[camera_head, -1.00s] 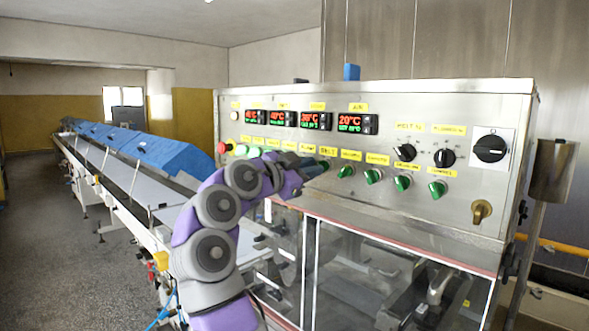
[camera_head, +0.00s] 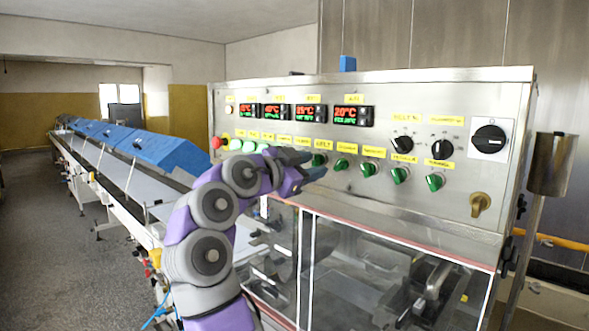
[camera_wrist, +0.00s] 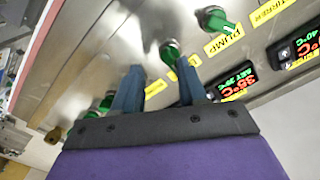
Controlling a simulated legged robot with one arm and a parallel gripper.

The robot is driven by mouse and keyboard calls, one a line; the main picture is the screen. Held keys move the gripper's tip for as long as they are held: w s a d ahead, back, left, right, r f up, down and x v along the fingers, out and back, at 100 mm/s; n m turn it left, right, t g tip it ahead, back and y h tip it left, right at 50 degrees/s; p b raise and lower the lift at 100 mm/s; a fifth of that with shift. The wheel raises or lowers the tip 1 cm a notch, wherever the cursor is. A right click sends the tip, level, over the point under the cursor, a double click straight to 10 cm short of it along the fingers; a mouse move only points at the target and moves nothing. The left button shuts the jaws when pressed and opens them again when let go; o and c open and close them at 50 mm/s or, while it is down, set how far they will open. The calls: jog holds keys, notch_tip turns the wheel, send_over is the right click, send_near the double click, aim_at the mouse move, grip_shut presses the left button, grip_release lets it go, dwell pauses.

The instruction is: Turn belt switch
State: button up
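The belt switch (camera_head: 319,160) is a green knob under a yellow label reading BELT (camera_head: 323,144) on the steel control panel. My gripper (camera_head: 316,165) is at the panel front, beside this knob in the head view. In the wrist view, my gripper (camera_wrist: 158,66) has its two blue-grey fingers apart, with a gap between them. A green knob (camera_wrist: 170,52) shows just beyond the fingertips, in line with the gap. I cannot tell whether a finger touches it. The label near the right fingertip is partly hidden.
More green knobs stand close by in the row, one of them right of BELT (camera_head: 341,164). Lit push buttons (camera_head: 236,144) are at left. Red-green temperature displays (camera_head: 352,115) sit above. A clear guard (camera_head: 350,265) lies below the panel; the conveyor (camera_head: 125,185) runs back left.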

jog(key=b+v, duration=0.1)
jog(key=v, duration=1.6)
dwell(1.2)
jog(key=shift+s+a, duration=0.1)
jog(key=shift+a, duration=0.15)
